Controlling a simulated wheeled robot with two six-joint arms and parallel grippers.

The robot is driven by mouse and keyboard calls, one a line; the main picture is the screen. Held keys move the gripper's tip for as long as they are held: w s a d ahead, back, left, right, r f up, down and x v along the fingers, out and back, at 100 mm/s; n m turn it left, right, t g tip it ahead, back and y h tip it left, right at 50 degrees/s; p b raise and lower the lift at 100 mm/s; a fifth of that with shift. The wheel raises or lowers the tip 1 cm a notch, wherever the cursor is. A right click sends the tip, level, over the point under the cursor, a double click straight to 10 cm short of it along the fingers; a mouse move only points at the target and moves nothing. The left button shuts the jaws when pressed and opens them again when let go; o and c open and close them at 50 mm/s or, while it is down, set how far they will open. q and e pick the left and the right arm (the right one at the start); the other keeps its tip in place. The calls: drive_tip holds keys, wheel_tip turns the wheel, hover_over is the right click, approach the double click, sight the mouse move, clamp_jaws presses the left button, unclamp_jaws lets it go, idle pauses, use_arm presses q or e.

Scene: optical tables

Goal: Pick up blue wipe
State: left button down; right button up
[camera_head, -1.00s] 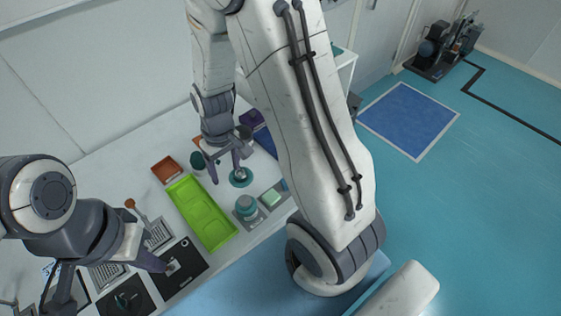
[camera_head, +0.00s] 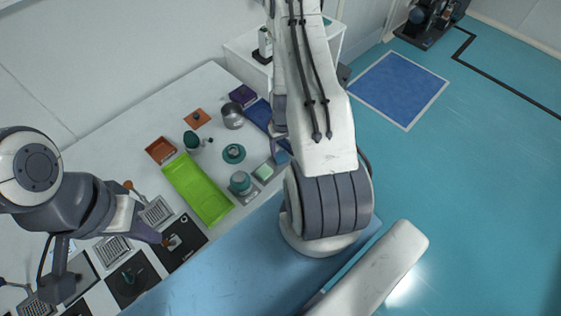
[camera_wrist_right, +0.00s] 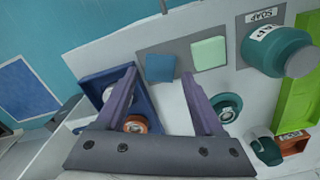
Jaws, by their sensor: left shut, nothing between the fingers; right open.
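The blue wipe (camera_head: 281,157) is a small flat blue square on the white table, partly beside my right arm in the head view. In the right wrist view the blue wipe (camera_wrist_right: 160,67) lies on a grey mat, left of a pale green square (camera_wrist_right: 209,53). My right gripper (camera_wrist_right: 159,76) is open and empty, its fingertips pointing towards the wipe, one on either side of it in the picture. I cannot tell its height above the table. My left gripper (camera_head: 163,240) is shut and empty over a black plate.
A teal soap container (camera_head: 240,182) stands near the wipe, with a teal round dish (camera_head: 234,153) further back. A blue tray (camera_wrist_right: 92,87) lies near the left finger in the wrist view. A green tray (camera_head: 197,188) and an orange tray (camera_head: 160,149) stand further left.

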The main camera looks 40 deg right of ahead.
sight(281, 157)
drive_tip(key=f+b, duration=0.1)
drive_tip(key=f, duration=0.1)
drive_tip(key=f+b, duration=0.1)
drive_tip(key=f, duration=0.1)
drive_tip(key=w+f+b, duration=0.1)
drive_tip(key=f, duration=0.1)
drive_tip(key=shift+b, duration=0.3)
drive_tip(key=shift+r, duration=0.15)
